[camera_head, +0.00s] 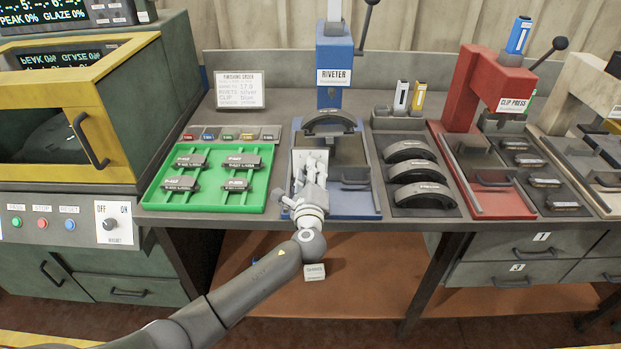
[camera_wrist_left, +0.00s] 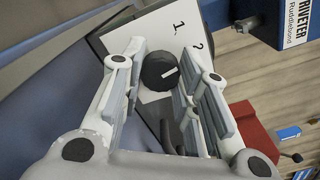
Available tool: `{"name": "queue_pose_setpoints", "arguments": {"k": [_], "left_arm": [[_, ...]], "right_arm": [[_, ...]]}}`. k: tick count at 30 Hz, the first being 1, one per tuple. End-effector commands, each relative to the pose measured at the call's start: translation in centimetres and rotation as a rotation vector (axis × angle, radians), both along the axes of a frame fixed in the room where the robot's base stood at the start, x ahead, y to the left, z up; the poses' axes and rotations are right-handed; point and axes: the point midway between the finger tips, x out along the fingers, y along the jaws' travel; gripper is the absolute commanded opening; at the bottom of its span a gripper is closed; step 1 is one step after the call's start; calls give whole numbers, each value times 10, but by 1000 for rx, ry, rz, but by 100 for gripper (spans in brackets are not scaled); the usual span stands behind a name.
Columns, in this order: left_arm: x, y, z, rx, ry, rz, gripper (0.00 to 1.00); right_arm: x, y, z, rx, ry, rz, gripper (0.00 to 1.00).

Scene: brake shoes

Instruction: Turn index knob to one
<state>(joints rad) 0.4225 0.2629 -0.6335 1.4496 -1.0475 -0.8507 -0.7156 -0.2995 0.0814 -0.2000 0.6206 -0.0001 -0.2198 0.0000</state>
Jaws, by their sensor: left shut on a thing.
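The index knob (camera_wrist_left: 152,66) is a dark round knob on a white plate (camera_wrist_left: 150,30) marked 1 and 2, seen in the left wrist view. A short white mark on the knob points roughly toward the 2. My left gripper (camera_wrist_left: 158,85) has its fingers on both sides of the knob and is shut on it. In the head view my left gripper (camera_head: 315,163) reaches down at the front left of the blue riveter (camera_head: 334,62) and hides the knob. My right gripper is not in view.
A green tray (camera_head: 207,207) with several dark brake pads lies just left of the riveter. A black rack (camera_head: 428,210) of curved brake shoes stands to its right, then a red clip press (camera_head: 468,90). A yellow-framed oven (camera_head: 75,90) stands at far left.

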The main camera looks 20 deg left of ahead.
Motion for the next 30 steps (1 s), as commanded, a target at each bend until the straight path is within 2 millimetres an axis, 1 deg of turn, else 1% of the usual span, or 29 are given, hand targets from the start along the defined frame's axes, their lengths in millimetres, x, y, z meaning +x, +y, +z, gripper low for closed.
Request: {"name": "queue_pose_setpoints", "arguments": {"k": [1, 3, 15, 24, 30], "left_arm": [[0, 0, -5, -39, -11, 1, 5], [0, 0, -5, -97, -28, 1, 5], [0, 0, -4, -410, -118, 2, 5], [0, 0, -2, -552, -157, 1, 5], [0, 0, -1, -590, -168, 1, 5]], "right_arm": [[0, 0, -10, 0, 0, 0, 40], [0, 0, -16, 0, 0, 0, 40], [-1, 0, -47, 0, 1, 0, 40], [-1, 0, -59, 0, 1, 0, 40], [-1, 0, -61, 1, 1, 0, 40]]}}
